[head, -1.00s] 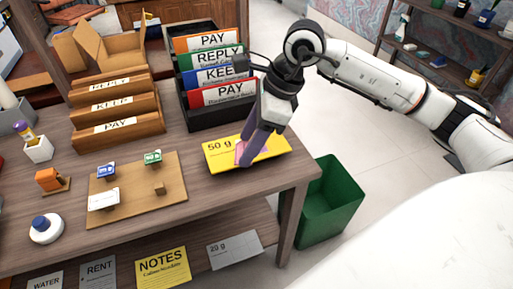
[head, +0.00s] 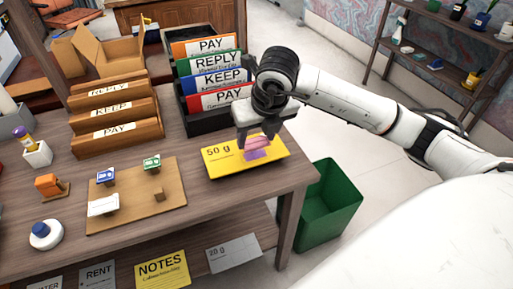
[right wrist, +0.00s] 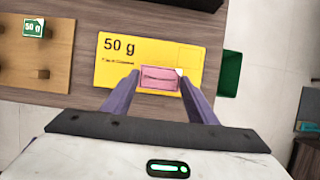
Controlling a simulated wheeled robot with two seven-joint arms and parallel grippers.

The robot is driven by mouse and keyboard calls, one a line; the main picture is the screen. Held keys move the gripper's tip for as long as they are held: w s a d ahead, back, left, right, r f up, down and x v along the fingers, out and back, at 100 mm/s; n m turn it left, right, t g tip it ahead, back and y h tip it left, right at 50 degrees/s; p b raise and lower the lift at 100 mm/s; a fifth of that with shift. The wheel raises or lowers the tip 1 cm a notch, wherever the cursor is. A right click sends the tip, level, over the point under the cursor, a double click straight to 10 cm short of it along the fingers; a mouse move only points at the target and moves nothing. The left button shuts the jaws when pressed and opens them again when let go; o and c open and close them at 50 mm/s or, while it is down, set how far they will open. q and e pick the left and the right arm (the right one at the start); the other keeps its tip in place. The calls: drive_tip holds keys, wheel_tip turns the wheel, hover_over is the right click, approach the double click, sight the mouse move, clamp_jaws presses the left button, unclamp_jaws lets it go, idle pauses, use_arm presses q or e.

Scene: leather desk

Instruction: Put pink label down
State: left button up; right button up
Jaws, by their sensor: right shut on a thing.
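My right gripper (head: 257,143) is over the yellow 50 g piece (head: 217,165) at the right front of the desk. It is shut on the pink label (head: 258,141). In the right wrist view the pink label (right wrist: 160,78) lies between the two purple fingertips, with the yellow 50 g piece (right wrist: 117,72) behind it. The label overlaps the lower middle of the yellow piece, below its printed stamp square. I cannot tell whether the label touches the surface. My left gripper is not in view.
A board (head: 137,205) with small stamps stands left of the yellow piece. A black file rack (head: 207,123) with PAY, REPLY and KEEP folders is behind. Wooden sorters (head: 115,128) are at the left. A green bin (head: 330,205) stands on the floor beside the desk's right edge.

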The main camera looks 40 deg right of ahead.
sight(257, 146)
wheel_tip(257, 146, down, 4)
drive_tip(key=shift+f, duration=0.1)
drive_tip(key=o, duration=1.1)
